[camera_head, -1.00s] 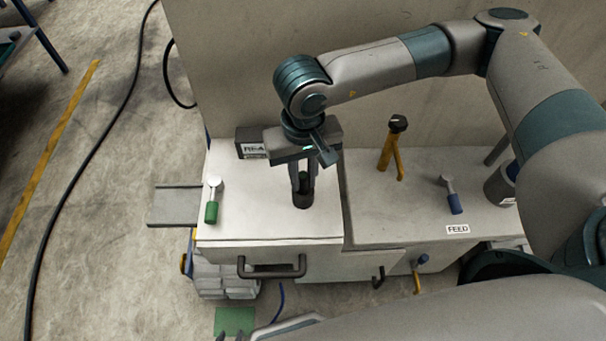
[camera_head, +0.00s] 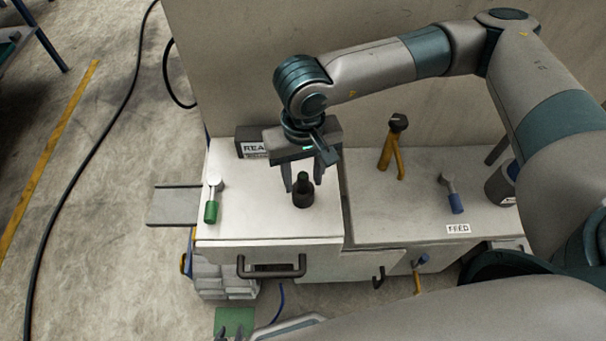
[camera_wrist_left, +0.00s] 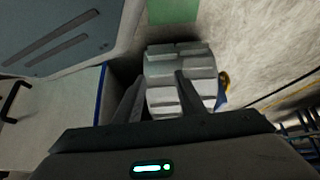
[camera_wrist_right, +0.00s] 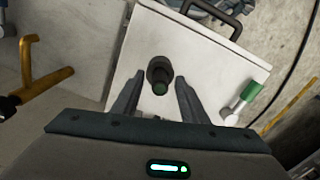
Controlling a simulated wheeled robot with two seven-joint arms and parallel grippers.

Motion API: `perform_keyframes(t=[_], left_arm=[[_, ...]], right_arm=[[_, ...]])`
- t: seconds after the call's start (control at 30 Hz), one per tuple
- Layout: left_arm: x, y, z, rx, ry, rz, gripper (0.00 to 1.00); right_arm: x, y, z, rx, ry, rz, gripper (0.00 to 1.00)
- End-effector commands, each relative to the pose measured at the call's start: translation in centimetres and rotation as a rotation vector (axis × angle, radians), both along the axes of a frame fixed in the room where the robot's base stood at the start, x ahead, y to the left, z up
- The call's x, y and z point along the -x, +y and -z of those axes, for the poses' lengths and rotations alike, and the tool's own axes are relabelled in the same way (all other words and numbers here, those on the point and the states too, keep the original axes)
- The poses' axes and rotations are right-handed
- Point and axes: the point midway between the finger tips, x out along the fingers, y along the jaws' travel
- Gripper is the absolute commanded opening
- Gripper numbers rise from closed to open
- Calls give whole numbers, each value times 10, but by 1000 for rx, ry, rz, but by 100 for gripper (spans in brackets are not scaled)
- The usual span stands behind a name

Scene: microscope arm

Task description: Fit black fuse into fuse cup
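I cannot tell whether either is the black fuse. My left gripper (camera_wrist_left: 157,82) is open and empty, low in front of the cabinet. A dark grey cylinder with a label (camera_head: 499,187) stands at the right, partly hidden by my arm.
A green-handled lever (camera_head: 211,211), a blue-handled lever (camera_head: 455,203) and a yellow piece with a black head (camera_head: 391,156) stand on the cabinet tops. A black labelled box (camera_head: 249,142) is behind. Stacked grey blocks (camera_wrist_left: 178,75) lie below my left gripper.

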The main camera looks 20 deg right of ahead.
Motion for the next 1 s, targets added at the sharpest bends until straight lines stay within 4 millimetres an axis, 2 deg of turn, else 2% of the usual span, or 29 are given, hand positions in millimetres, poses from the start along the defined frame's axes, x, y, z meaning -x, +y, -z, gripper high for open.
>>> perform_keyframes(t=[0.27, 0.47, 0.7, 1.0], left_arm=[[2, 0, 3, -1, 4, 0, 36], [-4, -2, 2, 4, -15, 0, 36], [-27, -11, -9, 22, -70, 0, 36], [-17, 2, 4, -4, 14, -12, 36]], right_arm=[[0, 0, -4, -1, -1, 0, 40], [-1, 0, -21, -1, -2, 0, 40], [-1, 0, -62, -2, -5, -1, 40], [-1, 1, -123, -2, -5, 0, 40]])
